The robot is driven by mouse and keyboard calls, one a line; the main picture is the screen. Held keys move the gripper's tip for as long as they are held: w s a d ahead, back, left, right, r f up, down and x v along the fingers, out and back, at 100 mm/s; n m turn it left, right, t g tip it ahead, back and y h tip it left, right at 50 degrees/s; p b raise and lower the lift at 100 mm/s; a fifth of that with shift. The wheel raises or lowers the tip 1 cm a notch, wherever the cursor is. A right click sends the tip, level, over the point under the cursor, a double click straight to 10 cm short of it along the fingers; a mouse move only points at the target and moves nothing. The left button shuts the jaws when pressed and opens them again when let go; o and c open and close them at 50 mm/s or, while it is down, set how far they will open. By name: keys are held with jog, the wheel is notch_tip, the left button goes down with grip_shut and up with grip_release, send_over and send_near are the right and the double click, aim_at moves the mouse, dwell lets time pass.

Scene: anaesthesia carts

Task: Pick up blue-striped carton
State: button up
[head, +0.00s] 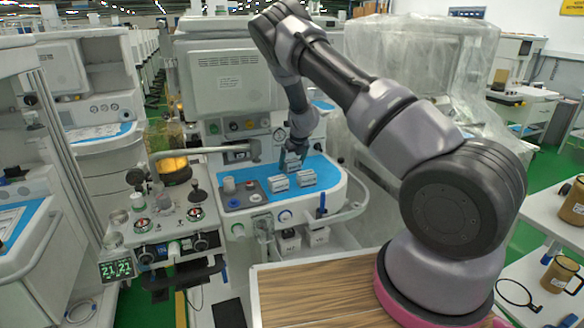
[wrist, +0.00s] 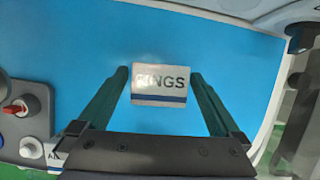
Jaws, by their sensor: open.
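A white carton with a dark blue stripe and dark lettering ending in "NGS" (wrist: 160,86) lies on the blue mat in the wrist view. My gripper (wrist: 158,77) is open, with one dark green finger on each side of this carton and a gap on both sides. I cannot tell how high the fingertips are above the mat. In the head view my gripper (head: 291,158) points down over the back of the mat, at a small pale carton (head: 293,166) partly hidden by it. Two more white cartons, a left one (head: 278,184) and a right one (head: 306,178), lie nearer the front.
The blue mat (head: 325,168) covers the cart top and is bare to the right. A grey panel with knobs (head: 242,195) stands left of the cartons. A rail (head: 350,212) curves around the cart's front right. A wooden top (head: 320,290) is close to my base.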

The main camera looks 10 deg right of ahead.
jog(key=shift+c, duration=0.3)
jog(key=c, duration=1.2)
jog(key=shift+r, duration=0.15)
